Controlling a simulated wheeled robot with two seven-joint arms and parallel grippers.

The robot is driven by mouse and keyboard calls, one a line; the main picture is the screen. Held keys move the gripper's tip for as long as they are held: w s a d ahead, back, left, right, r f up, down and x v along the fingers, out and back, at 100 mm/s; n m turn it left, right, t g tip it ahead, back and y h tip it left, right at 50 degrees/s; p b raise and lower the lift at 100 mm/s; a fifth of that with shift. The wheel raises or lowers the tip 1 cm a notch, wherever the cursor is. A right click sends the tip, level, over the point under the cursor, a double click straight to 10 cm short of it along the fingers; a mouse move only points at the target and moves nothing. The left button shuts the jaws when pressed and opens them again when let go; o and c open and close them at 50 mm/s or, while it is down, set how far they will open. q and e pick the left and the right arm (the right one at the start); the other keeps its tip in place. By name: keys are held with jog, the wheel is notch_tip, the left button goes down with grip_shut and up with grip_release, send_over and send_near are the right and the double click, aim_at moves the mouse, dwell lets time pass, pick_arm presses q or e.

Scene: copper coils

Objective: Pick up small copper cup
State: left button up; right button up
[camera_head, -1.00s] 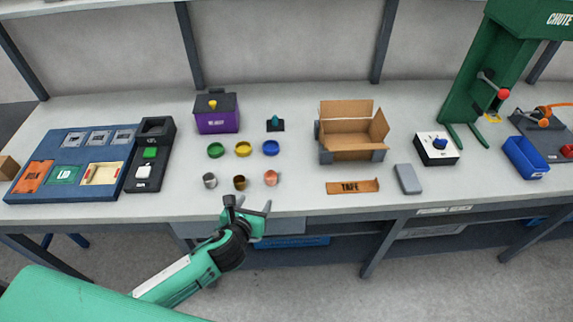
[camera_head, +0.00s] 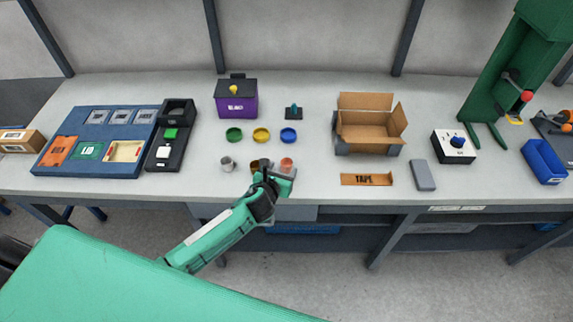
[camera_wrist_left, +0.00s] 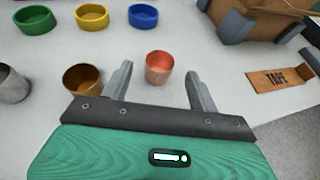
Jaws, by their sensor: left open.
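The small copper cup (camera_head: 287,164) stands upright near the front of the bench in the head view. It also shows in the left wrist view (camera_wrist_left: 159,68), ahead of and between the two fingers. My left gripper (camera_head: 277,170) is open at the bench's front edge, close to the cup. In the left wrist view its fingers (camera_wrist_left: 156,88) are spread wide with nothing held. A brown-gold cup (camera_wrist_left: 82,79) stands left of the copper one, outside the left finger. A silver cup (camera_head: 228,164) stands farther left. My right gripper does not show.
Green (camera_head: 234,135), yellow (camera_head: 261,135) and blue (camera_head: 288,135) rings or shallow dishes sit in a row behind the cups. An open cardboard box (camera_head: 368,130) and a strip labelled TAPE (camera_head: 366,180) are to the right. Bare bench lies around the copper cup.

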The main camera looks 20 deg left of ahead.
aim_at(288, 161)
pick_arm(q)
jog(key=shift+x, duration=1.5)
jog(key=c, duration=1)
jog(key=shift+c, duration=0.2)
